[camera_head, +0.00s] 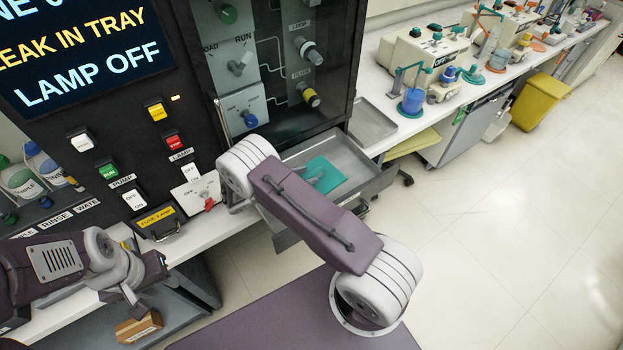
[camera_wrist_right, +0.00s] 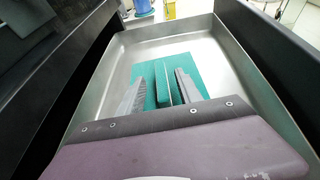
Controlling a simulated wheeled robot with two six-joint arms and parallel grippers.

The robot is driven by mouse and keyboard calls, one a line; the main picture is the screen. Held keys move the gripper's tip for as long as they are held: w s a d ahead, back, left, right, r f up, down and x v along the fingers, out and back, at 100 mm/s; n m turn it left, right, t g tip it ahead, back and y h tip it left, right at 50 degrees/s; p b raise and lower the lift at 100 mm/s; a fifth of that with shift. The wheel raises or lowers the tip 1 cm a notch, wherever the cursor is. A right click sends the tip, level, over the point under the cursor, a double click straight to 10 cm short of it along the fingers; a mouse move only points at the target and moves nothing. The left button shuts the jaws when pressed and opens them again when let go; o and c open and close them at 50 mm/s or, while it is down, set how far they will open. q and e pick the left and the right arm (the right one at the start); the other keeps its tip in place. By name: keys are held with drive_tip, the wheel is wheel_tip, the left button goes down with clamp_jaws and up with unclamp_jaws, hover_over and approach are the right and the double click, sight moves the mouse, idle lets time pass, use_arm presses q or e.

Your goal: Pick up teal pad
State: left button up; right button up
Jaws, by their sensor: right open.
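The teal pad (camera_head: 327,176) lies flat in the open metal drawer tray (camera_head: 358,160). In the right wrist view the pad (camera_wrist_right: 187,62) lies on the tray floor, with a raised teal strip along its middle. My right gripper (camera_wrist_right: 160,78) is open over the pad, its two grey fingers on either side of the strip. I cannot tell whether they touch the pad. In the head view my right arm hides most of that gripper. My left gripper (camera_head: 145,282) is at the lower left, away from the pad; its jaw opening is unclear.
The tray (camera_wrist_right: 115,75) has raised walls around the right gripper. A dark panel (camera_head: 130,120) with switches and a screen stands at the left. A brown box (camera_head: 139,326) lies low, below my left gripper. A counter with equipment and a yellow bin (camera_head: 541,101) are at the right.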

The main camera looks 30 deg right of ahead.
sight(314, 174)
drive_tip(key=p+x, duration=0.1)
drive_tip(key=x, duration=0.3)
drive_tip(key=shift+s+d, duration=0.1)
drive_tip(key=shift+d+f, duration=0.25)
drive_tip(key=shift+d, duration=0.15)
drive_tip(key=shift+a, duration=0.1)
drive_tip(key=c, duration=0.3)
clamp_jaws()
drive_tip(key=shift+r, duration=0.15)
drive_tip(key=shift+s+r, duration=0.1)
drive_tip(key=shift+r, duration=0.15)
wheel_tip(314, 174, up, 10)
drive_tip(key=s+d+p, duration=0.1)
drive_tip(key=s+p, duration=0.2)
drive_tip(key=s, duration=1.6)
drive_tip(key=shift+s+d+r, duration=0.2)
drive_tip(key=shift+s+r, duration=0.05)
drive_tip(key=shift+r, duration=0.15)
